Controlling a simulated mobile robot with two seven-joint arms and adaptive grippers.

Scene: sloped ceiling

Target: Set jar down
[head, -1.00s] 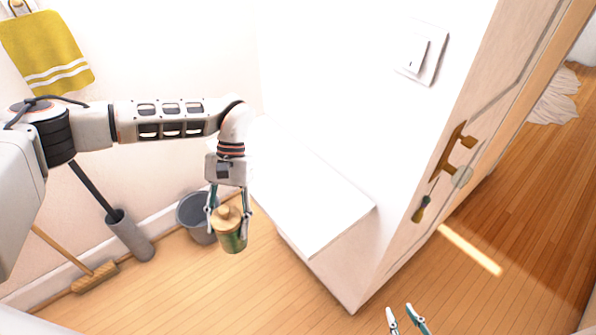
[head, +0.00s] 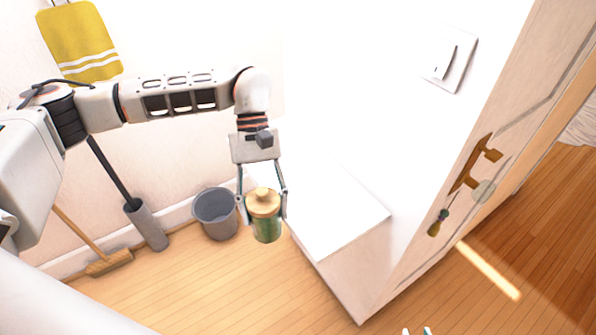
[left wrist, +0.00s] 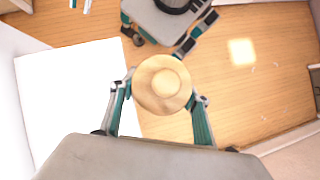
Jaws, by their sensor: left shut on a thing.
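The jar (head: 266,226) is green with a tan, knobbed wooden lid. My left gripper (head: 264,212) is shut on it, one finger on each side, and holds it upright in the air. In the head view the jar is just left of the white low surface's front edge. In the left wrist view the round lid (left wrist: 162,84) sits between the fingers and hides the jar body. The white surface (left wrist: 75,95) lies to its left there.
The white low surface (head: 330,215) is bare, against the wall. A grey bucket (head: 216,222), a broom (head: 108,263) and a grey brush holder (head: 147,226) stand on the wooden floor to the left.

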